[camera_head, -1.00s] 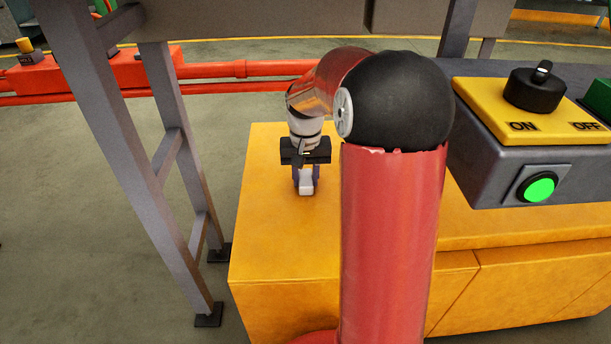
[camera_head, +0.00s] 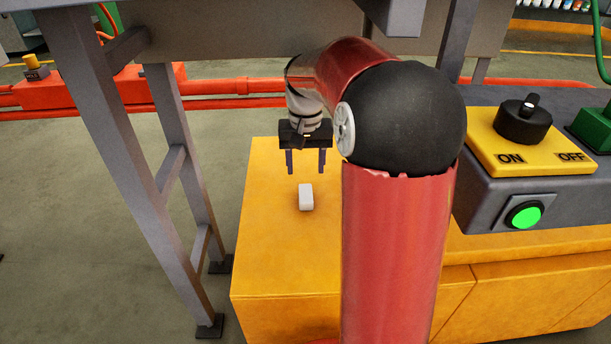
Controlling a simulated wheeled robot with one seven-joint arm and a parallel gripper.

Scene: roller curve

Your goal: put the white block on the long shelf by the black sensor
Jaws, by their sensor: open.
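The white block (camera_head: 306,197) lies on top of the orange cabinet (camera_head: 275,245), near its left part. My gripper (camera_head: 306,170) is open and empty. Its two fingers point down above and a little behind the block, apart from it. I cannot make out a long shelf or a black sensor for certain in this view.
A grey control box (camera_head: 545,200) with a black knob (camera_head: 523,118) and a lit green button (camera_head: 525,214) stands at the right. Grey frame legs (camera_head: 110,150) stand left of the cabinet. A grey beam (camera_head: 240,30) runs above my gripper. Red pipes (camera_head: 230,86) run behind.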

